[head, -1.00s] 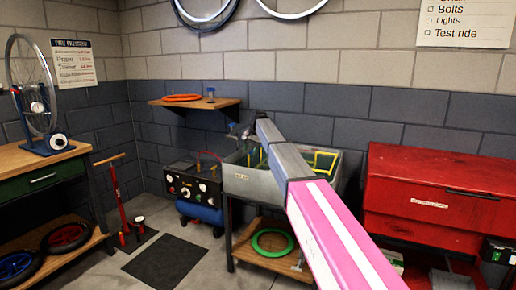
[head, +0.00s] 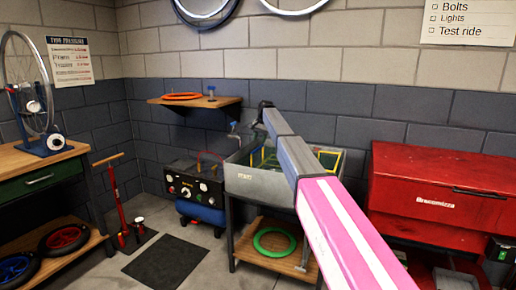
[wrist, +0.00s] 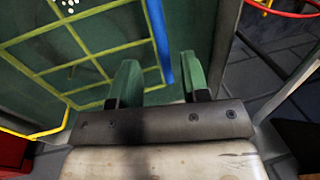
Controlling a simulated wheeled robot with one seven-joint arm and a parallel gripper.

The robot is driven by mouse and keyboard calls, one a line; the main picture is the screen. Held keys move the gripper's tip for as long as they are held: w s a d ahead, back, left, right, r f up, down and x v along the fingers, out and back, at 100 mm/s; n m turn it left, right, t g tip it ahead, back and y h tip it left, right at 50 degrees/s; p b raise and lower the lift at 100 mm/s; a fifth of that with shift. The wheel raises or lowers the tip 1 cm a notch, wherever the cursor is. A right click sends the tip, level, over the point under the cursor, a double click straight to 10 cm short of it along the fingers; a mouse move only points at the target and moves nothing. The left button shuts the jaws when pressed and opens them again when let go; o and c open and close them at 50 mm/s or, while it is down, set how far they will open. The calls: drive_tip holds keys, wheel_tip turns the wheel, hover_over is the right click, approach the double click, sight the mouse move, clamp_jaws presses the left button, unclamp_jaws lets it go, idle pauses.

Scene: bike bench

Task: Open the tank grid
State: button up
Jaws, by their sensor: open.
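The grey tank (head: 255,185) stands on a bench frame in the middle of the head view, partly hidden by my arm. The tank grid (wrist: 105,52), a lattice of yellow-green bars, fills the upper left of the wrist view over a dark green area. Part of it shows right of my arm in the head view (head: 328,160). A blue bar (wrist: 158,40) runs along its right side.
A red toolbox cabinet (head: 430,205) stands right of the tank. A black machine with dials (head: 190,188) stands left. A wall shelf (head: 222,102) holds an orange ring. A green ring (head: 274,241) lies on the lower shelf.

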sight(258, 148)
drive_tip(key=f, duration=0.2)
drive_tip(key=a+f, duration=0.1)
drive_tip(key=f, duration=0.2)
drive_tip(key=shift+w, duration=0.15)
clamp_jaws()
drive_tip(key=s+d+r+t+y, duration=0.15)
drive_tip(key=d+r+y, duration=0.35)
drive_tip(key=r, duration=0.8)
drive_tip(key=s+d+r+t+y, duration=0.1)
drive_tip(key=s+d+r+y, duration=0.15)
drive_tip(key=d+r, duration=0.7)
drive_tip(key=s+d+r+y, duration=0.2)
drive_tip(key=d+r, duration=0.3)
drive_tip(key=d, duration=0.3)
drive_tip(key=s+d+r+t+y, duration=0.1)
drive_tip(key=s+d+r, duration=0.3)
drive_tip(key=d, duration=0.4)
drive_tip(key=s+d+r+t+y, duration=0.1)
drive_tip(key=s+d+r+y, duration=0.2)
drive_tip(key=d+r, duration=0.3)
drive_tip(key=v, duration=0.2)
drive_tip(key=shift+s+d, duration=0.25)
drive_tip(key=shift+s, duration=0.05)
drive_tip(key=shift+t+y, duration=0.25)
